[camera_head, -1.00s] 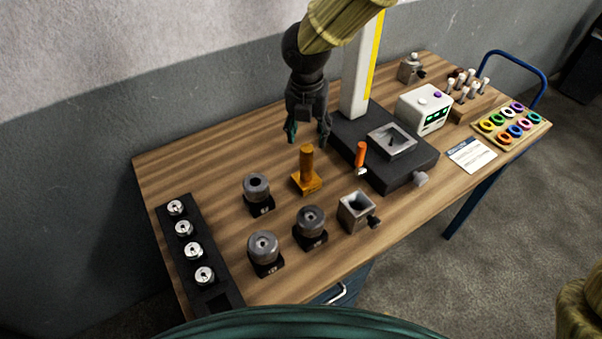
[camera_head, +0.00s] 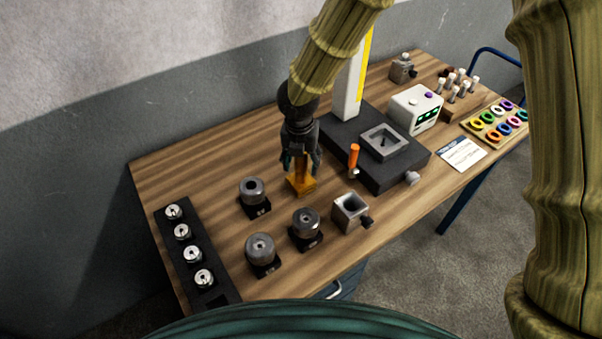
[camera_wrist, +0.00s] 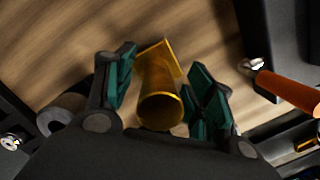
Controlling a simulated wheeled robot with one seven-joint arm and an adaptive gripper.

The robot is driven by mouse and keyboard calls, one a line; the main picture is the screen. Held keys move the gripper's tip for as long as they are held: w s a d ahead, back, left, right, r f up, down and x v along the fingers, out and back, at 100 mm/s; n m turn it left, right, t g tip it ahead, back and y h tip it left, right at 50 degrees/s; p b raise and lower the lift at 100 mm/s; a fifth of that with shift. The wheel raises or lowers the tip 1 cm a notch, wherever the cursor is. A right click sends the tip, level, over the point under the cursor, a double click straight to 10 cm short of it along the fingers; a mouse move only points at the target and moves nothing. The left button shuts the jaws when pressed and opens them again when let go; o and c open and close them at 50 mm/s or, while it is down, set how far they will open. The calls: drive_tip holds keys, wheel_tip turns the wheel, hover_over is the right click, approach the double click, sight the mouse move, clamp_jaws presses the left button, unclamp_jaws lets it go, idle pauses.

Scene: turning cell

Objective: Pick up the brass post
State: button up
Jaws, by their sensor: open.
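The brass post (camera_head: 301,178) stands upright on its square brass base on the wooden table. My gripper (camera_head: 301,165) has come down over it from above, and its fingers hide part of the post in the head view. In the wrist view the post (camera_wrist: 159,95) lies between the two green-padded fingers of my gripper (camera_wrist: 163,95). A gap shows between the post and each pad, so the gripper is open around the post.
Dark cylindrical parts on stands (camera_head: 253,192) are to the left and front. A grey square block (camera_head: 349,212) sits front right. Bare table lies behind left.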

drive_tip(key=shift+c, duration=0.4)
clamp_jaws()
drive_tip(key=shift+w+r, duration=0.15)
drive_tip(key=shift+r, duration=0.05)
